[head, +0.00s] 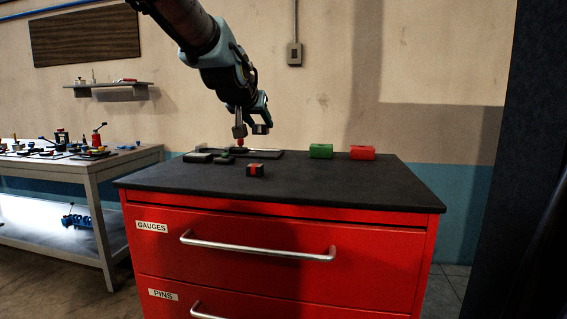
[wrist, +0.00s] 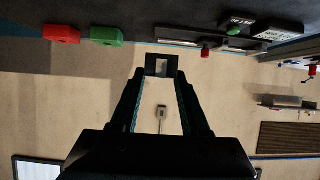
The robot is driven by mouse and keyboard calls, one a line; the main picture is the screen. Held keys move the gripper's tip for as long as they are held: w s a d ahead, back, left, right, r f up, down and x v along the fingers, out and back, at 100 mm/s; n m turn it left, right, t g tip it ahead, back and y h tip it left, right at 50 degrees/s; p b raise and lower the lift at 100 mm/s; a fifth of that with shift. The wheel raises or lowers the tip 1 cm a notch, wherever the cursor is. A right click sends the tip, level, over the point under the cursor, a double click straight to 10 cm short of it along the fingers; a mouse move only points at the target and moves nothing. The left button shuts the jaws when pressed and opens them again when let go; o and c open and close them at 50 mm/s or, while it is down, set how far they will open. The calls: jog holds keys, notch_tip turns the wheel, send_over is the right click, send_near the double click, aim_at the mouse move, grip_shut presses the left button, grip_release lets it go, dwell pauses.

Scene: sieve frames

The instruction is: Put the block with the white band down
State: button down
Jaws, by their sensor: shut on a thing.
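The block with the white band (wrist: 161,66) is dark with a pale band across its middle. My gripper (wrist: 161,72) is shut on it, one finger on each side, in the wrist view. In the head view the block (head: 261,128) hangs in the air above the back part of the black cabinet top (head: 330,184), clear of the surface. A dark block with a red band (head: 256,170) stands on the top, in front of and below my gripper.
A green block (head: 321,151) and a red block (head: 362,152) stand at the back right. Dark low pieces (head: 198,157) and a red-knobbed part (head: 240,148) are at the back left. The cabinet top's front and right are clear. A workbench (head: 90,165) stands left.

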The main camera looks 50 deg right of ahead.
jog(key=shift+d+f, duration=0.1)
jog(key=shift+d, duration=0.2)
notch_tip(320, 180, down, 9)
jog(key=shift+d+f, duration=0.1)
jog(key=shift+f, duration=0.1)
jog(key=shift+f, duration=0.15)
jog(key=shift+c, duration=1.9)
grip_release()
